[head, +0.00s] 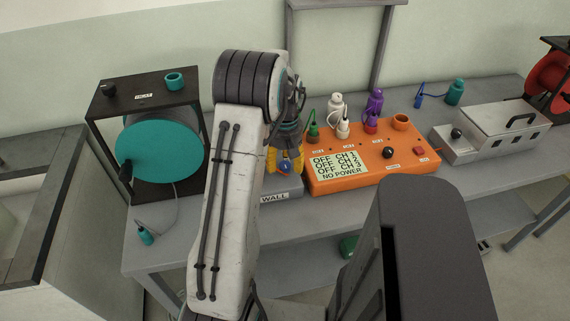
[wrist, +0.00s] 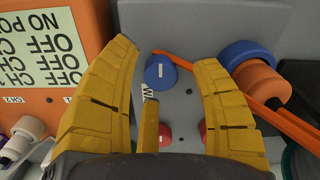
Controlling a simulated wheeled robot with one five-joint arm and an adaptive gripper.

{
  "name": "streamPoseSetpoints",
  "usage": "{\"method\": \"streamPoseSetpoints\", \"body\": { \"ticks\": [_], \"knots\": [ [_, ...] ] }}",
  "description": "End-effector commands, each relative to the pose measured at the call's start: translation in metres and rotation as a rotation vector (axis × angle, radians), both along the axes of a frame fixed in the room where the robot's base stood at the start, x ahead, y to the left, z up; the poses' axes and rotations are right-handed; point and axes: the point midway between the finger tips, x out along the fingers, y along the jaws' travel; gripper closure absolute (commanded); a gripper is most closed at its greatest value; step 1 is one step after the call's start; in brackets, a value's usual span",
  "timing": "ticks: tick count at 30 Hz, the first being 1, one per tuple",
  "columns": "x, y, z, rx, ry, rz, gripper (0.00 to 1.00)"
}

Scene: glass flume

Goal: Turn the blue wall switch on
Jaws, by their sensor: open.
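The blue wall switch (wrist: 160,72) is a round blue knob with a short white mark, on a grey panel in the wrist view. A blue part (head: 285,167) shows between my yellow fingers in the head view. The grey box labelled WALL (head: 275,198) is partly hidden by my arm. My gripper (wrist: 168,58) is open and empty, its fingers on either side of the blue switch. I cannot tell whether they touch it. In the head view my gripper (head: 284,157) hangs over the grey box.
The orange box (head: 398,175) stands just right; its display (head: 340,166) reads OFF for its channels and NO POWER. Two red knobs (wrist: 165,137) sit near my fingers. An orange strip and plug (wrist: 262,83) lie close right in the wrist view. A teal reel (head: 160,150) stands left.

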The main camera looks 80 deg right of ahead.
Motion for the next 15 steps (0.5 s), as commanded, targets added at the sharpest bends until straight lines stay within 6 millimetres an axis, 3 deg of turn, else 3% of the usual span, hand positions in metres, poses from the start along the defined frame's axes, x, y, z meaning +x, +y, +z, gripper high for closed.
{"method": "streamPoseSetpoints", "body": {
  "ticks": [15],
  "knots": [
    [0.0002,0.0002,-0.0091,0.0,0.0,0.0,0.44]
  ]
}}
